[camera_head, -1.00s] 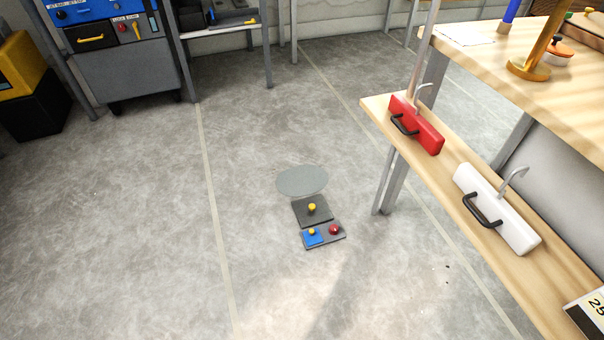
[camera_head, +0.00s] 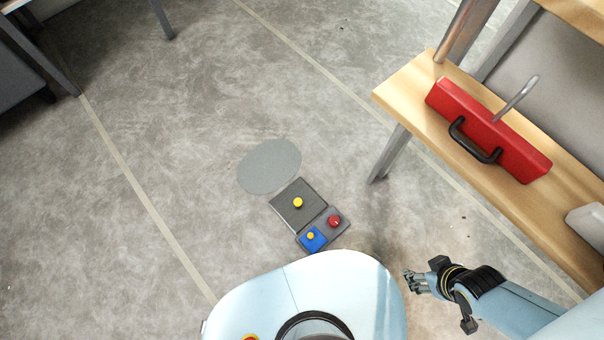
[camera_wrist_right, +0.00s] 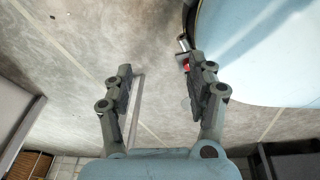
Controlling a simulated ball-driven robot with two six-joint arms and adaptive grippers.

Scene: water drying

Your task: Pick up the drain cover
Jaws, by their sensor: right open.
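A dark square plate with a yellow knob (camera_head: 299,205), which looks like the drain cover, lies flat on the floor in the head view. A smaller dark plate adjoins it, with a blue square (camera_head: 313,238) with a yellow knob and a red knob (camera_head: 334,221) on it. My right gripper (camera_head: 413,283) is open and empty, to the right of and below these plates in the picture. In the right wrist view its fingers (camera_wrist_right: 160,90) are spread, with the red knob (camera_wrist_right: 186,64) partly showing near the right finger. My left gripper is out of view.
A grey round disc (camera_head: 269,166) lies flat on the floor beside the dark plate. A wooden shelf (camera_head: 408,92) on metal legs stands at the right, holding a red sink-like box with a black handle (camera_head: 515,150). The floor at the left is clear.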

